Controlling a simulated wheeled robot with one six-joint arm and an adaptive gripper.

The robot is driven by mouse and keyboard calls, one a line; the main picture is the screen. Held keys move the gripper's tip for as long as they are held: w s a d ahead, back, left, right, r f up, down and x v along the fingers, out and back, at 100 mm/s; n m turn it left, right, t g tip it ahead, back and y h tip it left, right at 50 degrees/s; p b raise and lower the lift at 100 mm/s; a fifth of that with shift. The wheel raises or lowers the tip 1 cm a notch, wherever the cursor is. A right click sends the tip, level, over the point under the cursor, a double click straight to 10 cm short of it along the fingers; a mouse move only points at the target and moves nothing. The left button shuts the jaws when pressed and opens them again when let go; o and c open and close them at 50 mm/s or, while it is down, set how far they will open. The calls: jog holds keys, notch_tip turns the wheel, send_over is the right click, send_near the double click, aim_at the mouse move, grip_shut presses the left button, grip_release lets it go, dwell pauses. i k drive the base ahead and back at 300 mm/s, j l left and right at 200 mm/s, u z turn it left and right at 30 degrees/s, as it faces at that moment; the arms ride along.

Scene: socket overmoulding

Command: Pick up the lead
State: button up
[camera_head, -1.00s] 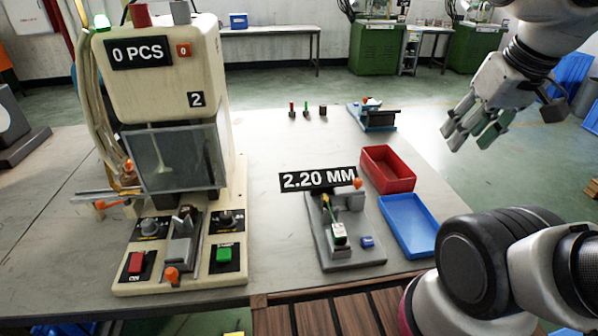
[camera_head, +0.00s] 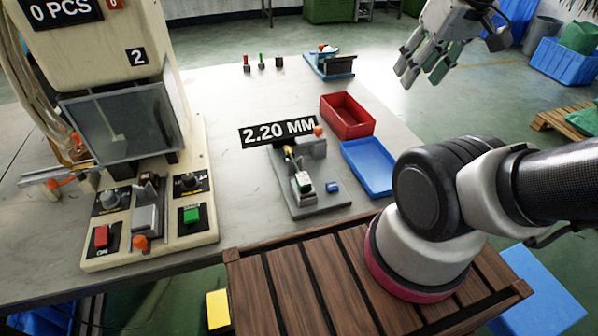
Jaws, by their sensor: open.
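My gripper (camera_head: 420,77) hangs open and empty at the upper right, pointing down, beyond the table's right edge and clear of the bins. A grey fixture (camera_head: 320,204) labelled 2.20 MM stands on the table left of the bins. It holds a small white and green part (camera_head: 302,183) with a yellow piece behind it. My gripper is well above and to the right of the fixture. Several small upright pieces, including a red one (camera_head: 247,64) and a green one (camera_head: 261,62), stand at the back of the table.
A red bin (camera_head: 350,128) and a blue tray (camera_head: 382,185) look empty at the table's right side. A cream press machine (camera_head: 205,225) stands at left. A blue device (camera_head: 335,70) sits at the back right corner. The middle of the table is clear.

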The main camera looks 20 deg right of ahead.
aim_at(304, 182)
jog(key=k+j, duration=0.2)
jog(key=j, duration=0.15)
jog(key=k+j, duration=0.2)
jog(key=j, duration=0.15)
jog(key=k+j, duration=0.2)
jog(key=j, duration=0.2)
jog(key=k+j, duration=0.2)
jog(key=j, duration=0.15)
jog(key=z, duration=0.05)
